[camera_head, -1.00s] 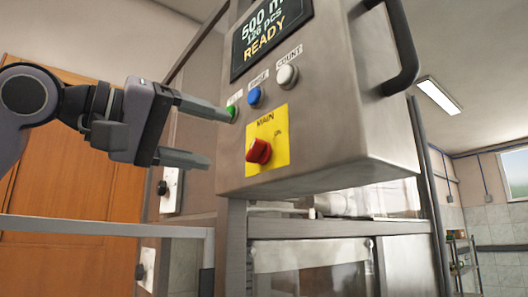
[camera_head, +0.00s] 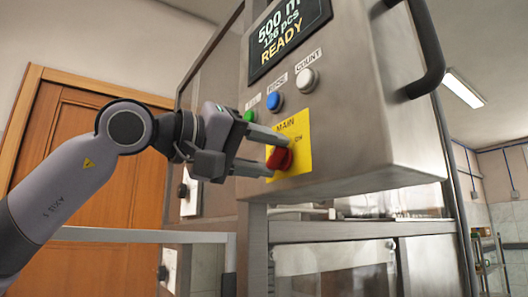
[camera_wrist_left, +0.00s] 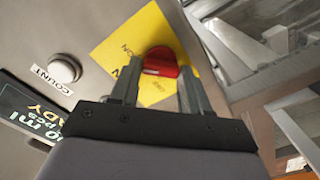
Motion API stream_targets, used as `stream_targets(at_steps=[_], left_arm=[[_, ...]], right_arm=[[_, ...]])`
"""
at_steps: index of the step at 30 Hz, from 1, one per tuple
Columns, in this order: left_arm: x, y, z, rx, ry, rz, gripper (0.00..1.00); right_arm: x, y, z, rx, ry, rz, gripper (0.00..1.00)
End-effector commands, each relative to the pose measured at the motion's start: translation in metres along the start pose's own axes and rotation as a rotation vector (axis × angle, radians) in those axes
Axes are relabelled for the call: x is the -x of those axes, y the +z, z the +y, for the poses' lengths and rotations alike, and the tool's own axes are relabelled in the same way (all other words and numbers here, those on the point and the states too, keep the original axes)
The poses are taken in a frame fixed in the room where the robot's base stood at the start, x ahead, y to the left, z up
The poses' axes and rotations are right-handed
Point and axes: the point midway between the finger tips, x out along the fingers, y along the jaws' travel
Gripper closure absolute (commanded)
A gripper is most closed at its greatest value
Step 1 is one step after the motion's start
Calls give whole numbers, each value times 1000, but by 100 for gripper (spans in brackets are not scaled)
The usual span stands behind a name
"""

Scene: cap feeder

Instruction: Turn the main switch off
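The main switch is a red rotary knob (camera_head: 280,158) on a yellow plate (camera_head: 301,145) marked MAIN and ON, on the front of the steel control box. My left gripper (camera_head: 274,155) is at the knob, with its fingers apart, one above the other in the head view. In the left wrist view the red knob (camera_wrist_left: 160,62) shows in the gap between the fingertips (camera_wrist_left: 160,72), against the yellow plate (camera_wrist_left: 128,45). I cannot tell whether the fingers touch it. My right gripper is not in view.
Above the plate are green (camera_head: 249,116), blue (camera_head: 275,102) and white (camera_head: 306,80) buttons, close to the upper finger. A display (camera_head: 285,32) reads READY. A dark handle (camera_head: 426,50) is on the box's right side. A rail (camera_head: 140,236) runs below my arm.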

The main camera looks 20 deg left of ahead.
Motion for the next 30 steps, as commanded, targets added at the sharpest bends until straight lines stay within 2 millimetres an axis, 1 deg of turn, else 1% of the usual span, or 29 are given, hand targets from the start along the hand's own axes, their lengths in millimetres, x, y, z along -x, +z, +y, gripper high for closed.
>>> stream_targets(at_steps=[1,2,3,11,16,23,30], left_arm=[[0,0,0,0,0,0,71],[0,0,0,0,0,0,81],[0,0,0,0,0,0,88],[0,0,0,18,-1,-1,88],[0,1,0,78,0,-2,88],[0,2,-2,244,0,-4,88],[0,3,-3,471,-1,-4,88]], right_arm=[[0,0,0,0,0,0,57],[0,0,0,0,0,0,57],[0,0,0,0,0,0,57],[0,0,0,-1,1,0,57],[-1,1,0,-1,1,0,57],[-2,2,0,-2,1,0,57],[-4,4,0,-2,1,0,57]])
